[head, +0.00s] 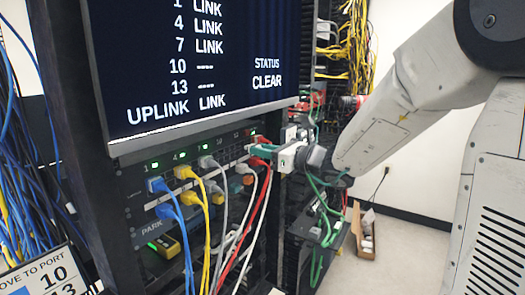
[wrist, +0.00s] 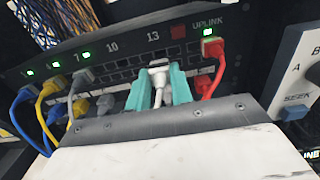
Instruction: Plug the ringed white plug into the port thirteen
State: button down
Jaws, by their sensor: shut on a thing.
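My gripper (wrist: 159,86) has teal fingers closed on both sides of a white plug (wrist: 158,76) with a pale cable hanging from it. The plug's front is at the switch's port row, just below the label of port thirteen (wrist: 153,37); I cannot tell whether it has entered the opening. No ring is clear on it. In the head view my gripper (head: 262,152) is at the right part of the switch front and hides the plug.
A red plug (wrist: 212,46) sits close to the right in the uplink port. Blue (wrist: 24,93), yellow (wrist: 45,89) and grey (wrist: 82,77) plugs are at the left. The screen (head: 190,60) reads "---" for 10 and 13. Cables hang below the switch.

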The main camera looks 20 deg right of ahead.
jog(key=v, duration=0.5)
jog(key=shift+a, duration=0.1)
jog(key=shift+x, duration=3.5)
jog(key=shift+x, duration=1.2)
jog(key=c, duration=1.2)
grip_release()
jog(key=shift+o, duration=0.2)
